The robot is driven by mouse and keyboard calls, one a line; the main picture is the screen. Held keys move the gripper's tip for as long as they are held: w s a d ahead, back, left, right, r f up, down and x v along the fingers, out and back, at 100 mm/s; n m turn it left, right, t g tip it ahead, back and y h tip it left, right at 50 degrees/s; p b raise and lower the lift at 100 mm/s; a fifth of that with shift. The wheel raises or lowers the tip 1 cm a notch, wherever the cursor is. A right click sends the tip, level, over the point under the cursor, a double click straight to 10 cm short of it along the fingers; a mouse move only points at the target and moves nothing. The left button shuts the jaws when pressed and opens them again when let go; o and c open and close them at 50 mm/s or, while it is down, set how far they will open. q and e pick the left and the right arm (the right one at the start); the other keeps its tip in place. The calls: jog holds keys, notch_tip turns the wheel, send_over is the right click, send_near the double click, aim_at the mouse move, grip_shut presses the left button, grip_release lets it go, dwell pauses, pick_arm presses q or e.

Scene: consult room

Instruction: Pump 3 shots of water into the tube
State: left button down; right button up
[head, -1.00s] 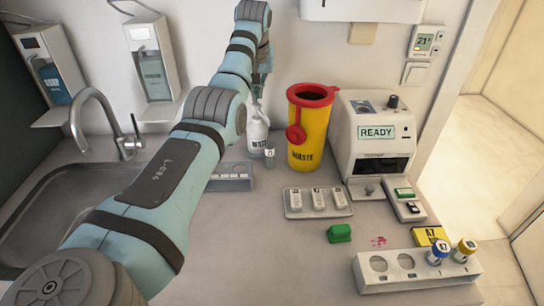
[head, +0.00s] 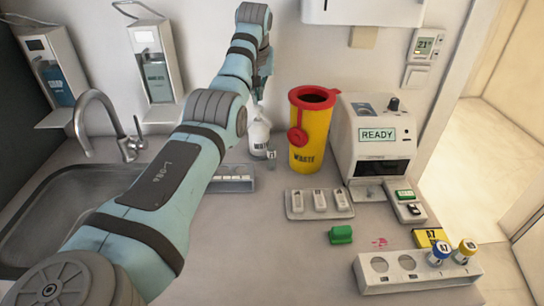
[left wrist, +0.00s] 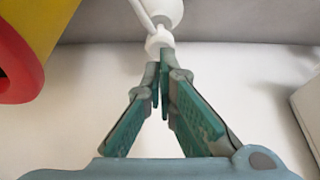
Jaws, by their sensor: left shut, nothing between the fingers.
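The white water bottle (head: 259,136) stands on the counter behind my left arm, left of the waste bin. Its pump top is largely hidden by my left gripper (head: 259,97). In the left wrist view my left gripper (left wrist: 165,62) is shut, with nothing between its fingers. Its fingertips are at the white pump head (left wrist: 160,40); I cannot tell whether they touch it. A small clear tube (head: 271,159) with a label stands upright just in front and to the right of the bottle. Its contents are too small to tell. My right gripper is not in view.
A yellow waste bin (head: 311,140) with a red rim stands close right of the bottle. An analyzer (head: 370,140) reads READY. A grey rack (head: 234,184), a tray of cassettes (head: 318,213), a green block (head: 341,235) and a vial holder (head: 385,280) share the counter. The sink (head: 50,205) is left.

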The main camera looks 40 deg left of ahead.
aim_at(258, 106)
pick_arm(q)
jog(key=shift+f, duration=0.15)
jog(key=shift+f+b, duration=1)
jog(key=shift+f, duration=0.35)
notch_tip(258, 106, up, 3)
jog(key=p, duration=0.3)
jog(key=shift+f, duration=0.1)
